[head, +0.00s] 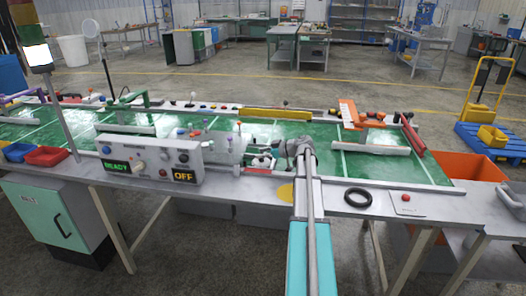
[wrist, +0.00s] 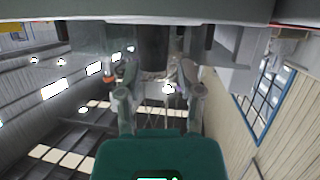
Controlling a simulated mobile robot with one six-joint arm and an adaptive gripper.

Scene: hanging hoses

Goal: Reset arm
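My arm reaches from the bottom of the head view over the front edge of the green-topped table (head: 225,135). My gripper (head: 262,160) is at the arm's far end, low over the table's front part and right of the control box. In the wrist view my gripper (wrist: 158,122) shows two grey fingers standing apart with a gap between them. I see nothing held in that gap. A teal block with a small lit green display fills the bottom middle of the wrist view, beyond or below the fingertips; I cannot tell whether it is part of me.
The control box (head: 150,157) reads READY and OFF. A black ring (head: 358,197) lies on the front ledge. An orange bracket (head: 349,113) and a red bar (head: 412,136) are at the right. Red and blue bins stand left. Behind the table is open floor.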

